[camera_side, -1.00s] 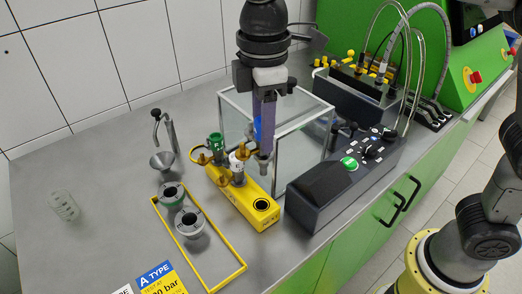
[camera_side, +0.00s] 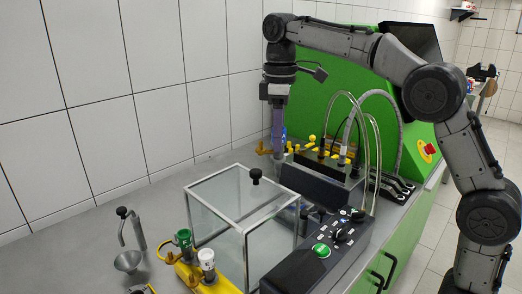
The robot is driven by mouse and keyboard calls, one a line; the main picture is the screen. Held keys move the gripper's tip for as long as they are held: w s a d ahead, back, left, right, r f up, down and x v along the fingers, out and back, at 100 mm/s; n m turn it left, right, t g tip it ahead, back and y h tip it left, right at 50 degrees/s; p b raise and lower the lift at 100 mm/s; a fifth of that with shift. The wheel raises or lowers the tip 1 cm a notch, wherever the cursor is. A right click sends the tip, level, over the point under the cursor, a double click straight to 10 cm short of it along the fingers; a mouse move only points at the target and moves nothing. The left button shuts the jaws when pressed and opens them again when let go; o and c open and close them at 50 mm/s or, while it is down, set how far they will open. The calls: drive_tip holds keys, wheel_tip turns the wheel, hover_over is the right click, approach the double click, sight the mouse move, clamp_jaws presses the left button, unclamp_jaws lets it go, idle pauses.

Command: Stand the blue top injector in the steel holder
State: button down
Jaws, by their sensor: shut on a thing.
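My gripper (camera_side: 276,126) points straight down at the upper middle of the side view, shut on the blue top injector (camera_side: 284,133). Its purple-grey fingers hide most of the injector; a strip of blue and a brass side fitting (camera_side: 264,149) show. The injector is upright and appears held in the air, in line with the left end of the row of yellow fittings. I cannot tell its height or whether it touches anything. I cannot pick out the steel holder with certainty.
A clear-walled box (camera_side: 214,212) with a black knob stands in front. A yellow block (camera_side: 188,279) holds green-top and white-top injectors at the lower left. Yellow fittings (camera_side: 325,147), looping hoses and a black control box (camera_side: 318,262) are at right.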

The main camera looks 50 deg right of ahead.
drive_tip(key=w+d+f+m, duration=0.1)
drive_tip(key=w+d+f, duration=0.1)
drive_tip(key=d+f, duration=0.8)
drive_tip(key=shift+d+f, duration=0.4)
drive_tip(key=shift+f, duration=0.8)
drive_tip(key=shift+w+f, duration=0.1)
drive_tip(key=shift+f, duration=0.8)
drive_tip(key=shift+f, duration=0.3)
drive_tip(key=shift+f, duration=0.65)
idle(0.4)
drive_tip(key=shift+f, duration=0.35)
drive_tip(key=shift+f, duration=0.6)
idle(0.7)
